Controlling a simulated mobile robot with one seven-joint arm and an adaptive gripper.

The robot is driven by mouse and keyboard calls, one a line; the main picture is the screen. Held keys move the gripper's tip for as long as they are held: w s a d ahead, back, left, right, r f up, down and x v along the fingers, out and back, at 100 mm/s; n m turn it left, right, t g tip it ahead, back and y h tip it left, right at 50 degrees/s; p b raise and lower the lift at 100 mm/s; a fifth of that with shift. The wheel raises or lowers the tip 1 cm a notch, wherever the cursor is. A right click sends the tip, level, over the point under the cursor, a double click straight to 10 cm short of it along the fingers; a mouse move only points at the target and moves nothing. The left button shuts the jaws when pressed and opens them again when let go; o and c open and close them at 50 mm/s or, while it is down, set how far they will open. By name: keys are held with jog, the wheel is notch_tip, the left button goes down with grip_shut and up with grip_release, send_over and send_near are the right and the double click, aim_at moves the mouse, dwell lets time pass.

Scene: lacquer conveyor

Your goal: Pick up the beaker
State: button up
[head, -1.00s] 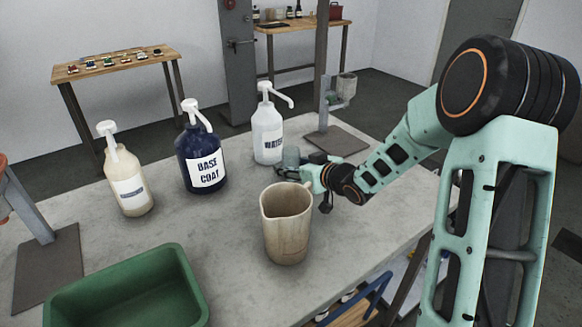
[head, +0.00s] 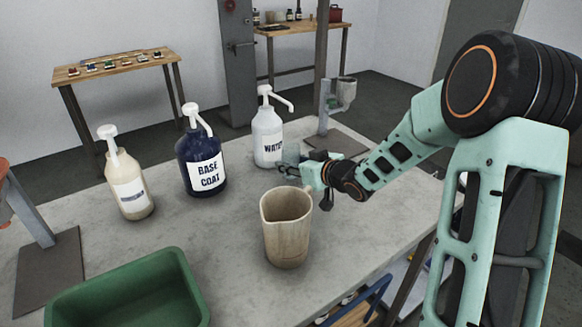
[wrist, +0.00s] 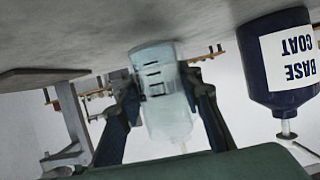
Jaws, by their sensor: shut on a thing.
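The beaker (wrist: 163,95) is clear glass with dark graduation marks. In the wrist view, which is upside down, it stands between the two fingers of my gripper (wrist: 162,98), one on each side. My gripper is shut on it. In the head view the beaker (head: 291,153) is a small greyish see-through shape at the end of my gripper (head: 301,166), in front of the water bottle and behind the pitcher. Part of it is hidden by the gripper. Whether its base is clear of the table I cannot tell for sure.
A beige pitcher (head: 286,232) stands close in front of my gripper. The water bottle (head: 267,135), the base coat bottle (head: 203,160) and a cream pump bottle (head: 128,182) stand behind and left. A green bin (head: 130,292) is front left. A viscosity-cup-like stand (head: 335,142) is behind.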

jog(key=s+r, duration=0.1)
jog(key=r, duration=0.1)
jog(key=s+d+r+p, duration=0.1)
jog(key=s+r, duration=0.1)
jog(key=r, duration=0.1)
jog(key=s+d+r+p, duration=0.1)
jog(key=s+r, duration=0.1)
jog(key=shift+r, duration=0.3)
jog(key=p, duration=0.3)
send_near(299, 150)
jog(key=shift+s+a+r, duration=0.85)
jog(key=shift+s+a, duration=0.25)
jog(key=shift+s, duration=0.6)
jog(key=w+d+m+t+h, duration=0.2)
jog(key=w+d+m+h, duration=0.4)
jog(key=w+d+h, duration=0.1)
jog(key=shift+d+m, duration=0.2)
jog(key=shift+m, duration=0.2)
